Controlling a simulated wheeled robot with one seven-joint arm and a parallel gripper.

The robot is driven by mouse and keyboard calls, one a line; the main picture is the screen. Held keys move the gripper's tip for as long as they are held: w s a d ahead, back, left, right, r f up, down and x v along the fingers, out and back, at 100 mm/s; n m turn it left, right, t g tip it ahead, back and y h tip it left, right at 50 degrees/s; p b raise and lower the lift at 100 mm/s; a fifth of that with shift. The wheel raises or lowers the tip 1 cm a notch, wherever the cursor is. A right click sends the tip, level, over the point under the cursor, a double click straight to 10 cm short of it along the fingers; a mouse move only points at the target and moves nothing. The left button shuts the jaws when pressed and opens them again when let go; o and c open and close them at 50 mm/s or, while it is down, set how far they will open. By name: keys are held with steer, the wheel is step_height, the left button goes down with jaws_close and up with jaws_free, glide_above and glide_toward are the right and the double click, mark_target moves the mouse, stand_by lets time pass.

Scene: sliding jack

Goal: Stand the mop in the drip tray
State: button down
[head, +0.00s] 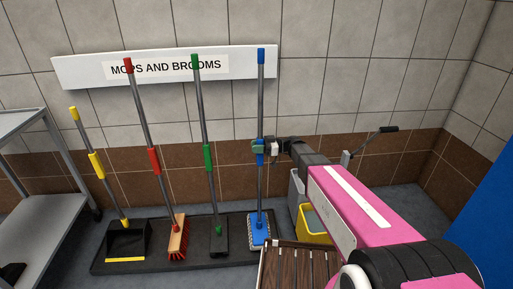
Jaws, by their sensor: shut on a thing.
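The mop (261,105) has a grey pole with a blue top grip, a blue collar and a blue head (259,231) with a pale fringe. It stands close to upright in the head view. Its head is at the right end of the black drip tray (185,256); I cannot tell whether it bears on the tray floor. My gripper (259,147) is shut on the mop's pole at the blue collar, reaching in from the right. The gripper partly hides the collar.
A dustpan (127,241), a red broom (178,238) and a green-handled tool (208,158) stand in the tray, left of the mop. A slatted wooden piece (298,266) is in front at right. A yellow bucket (313,226) stands behind it. A grey shelf cart (45,190) is at left.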

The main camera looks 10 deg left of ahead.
steer(key=shift+f, duration=0.55)
stand_by(0.9)
steer(key=c, duration=0.7)
jaws_free()
steer(key=v, duration=1)
steer(key=s+d+f+m+t+h, duration=0.3)
steer(key=s+d+f+m+h, duration=0.55)
steer(key=s+m, duration=0.3)
steer(key=s+d+m+h, duration=0.2)
steer(key=d+m+h, duration=0.1)
steer(key=d, duration=0.1)
steer(key=s+d+m+t+h, duration=0.1)
steer(key=s+d+m+h, duration=0.1)
steer(key=d, duration=0.3)
steer(key=s+d+m+h, duration=0.3)
steer(key=d+m+h, duration=0.1)
steer(key=d, duration=0.1)
steer(key=shift+d+f+t, duration=0.2)
steer(key=shift+f+t, duration=0.1)
steer(key=shift+t, duration=0.1)
